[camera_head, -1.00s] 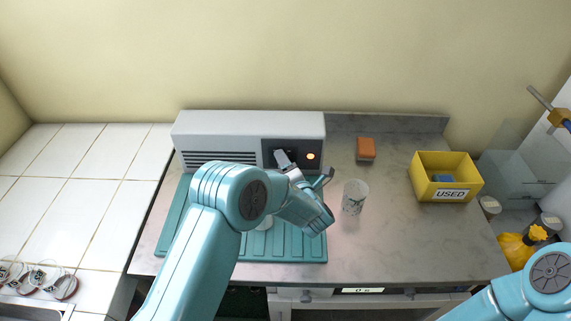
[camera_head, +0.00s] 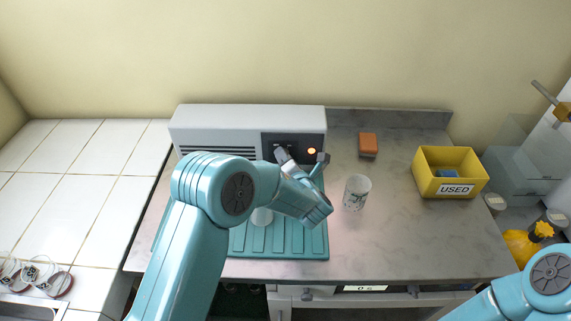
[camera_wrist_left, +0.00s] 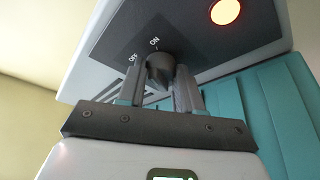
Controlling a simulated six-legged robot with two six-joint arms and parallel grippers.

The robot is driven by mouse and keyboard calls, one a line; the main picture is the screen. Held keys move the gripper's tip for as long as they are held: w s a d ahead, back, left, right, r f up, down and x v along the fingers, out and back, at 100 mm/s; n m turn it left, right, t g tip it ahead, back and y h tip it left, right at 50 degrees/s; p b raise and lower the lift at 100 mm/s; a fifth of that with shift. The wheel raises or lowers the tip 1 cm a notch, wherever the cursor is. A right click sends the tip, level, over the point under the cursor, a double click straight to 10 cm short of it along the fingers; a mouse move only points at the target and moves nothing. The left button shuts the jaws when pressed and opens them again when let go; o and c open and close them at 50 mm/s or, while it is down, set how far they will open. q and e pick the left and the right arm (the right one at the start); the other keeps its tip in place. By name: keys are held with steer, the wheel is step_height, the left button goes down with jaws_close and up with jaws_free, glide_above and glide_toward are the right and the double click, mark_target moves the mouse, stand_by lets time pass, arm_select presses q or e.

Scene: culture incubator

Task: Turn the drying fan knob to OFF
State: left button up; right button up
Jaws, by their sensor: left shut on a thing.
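The drying fan (camera_head: 225,118) is a light grey box with a dark panel at the back of the counter. In the left wrist view its knob (camera_wrist_left: 160,72) is dark, with its tip near the ON mark; OFF is to the left of ON. My left gripper (camera_wrist_left: 160,85) has its fingers on both sides of the knob and is shut on it. In the head view the left gripper (camera_head: 298,160) reaches the panel, and its arm hides part of the fan's front. The orange lamp (camera_head: 311,151) glows; it also shows in the left wrist view (camera_wrist_left: 225,11). My right gripper is out of view.
A teal ribbed drying mat (camera_head: 290,240) lies in front of the fan. A patterned cup (camera_head: 356,192) stands to its right. An orange block (camera_head: 368,144) and a yellow USED bin (camera_head: 447,172) are further right. Bare counter lies between them.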

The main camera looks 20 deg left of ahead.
arm_select(q)
steer(key=n+h+b, duration=0.1)
steer(key=n+b, duration=0.1)
steer(key=b, duration=0.2)
steer(key=n+h+b, duration=0.2)
steer(key=b, duration=0.2)
steer(key=n+h+b, duration=0.1)
steer(key=n+b, duration=0.2)
steer(key=b, duration=0.1)
steer(key=shift+s+a+h+b, duration=0.1)
steer(key=shift+a+h+b, duration=0.2)
steer(key=shift+b, duration=0.05)
steer(key=shift+r+n+h+b, duration=0.15)
steer(key=shift+n+h+b, duration=0.25)
steer(key=shift+b, duration=0.45)
steer(key=o, duration=1)
steer(key=shift+o, duration=0.2)
steer(key=shift+s, duration=0.1)
steer(key=v, duration=1.6)
steer(key=shift+s, duration=0.15)
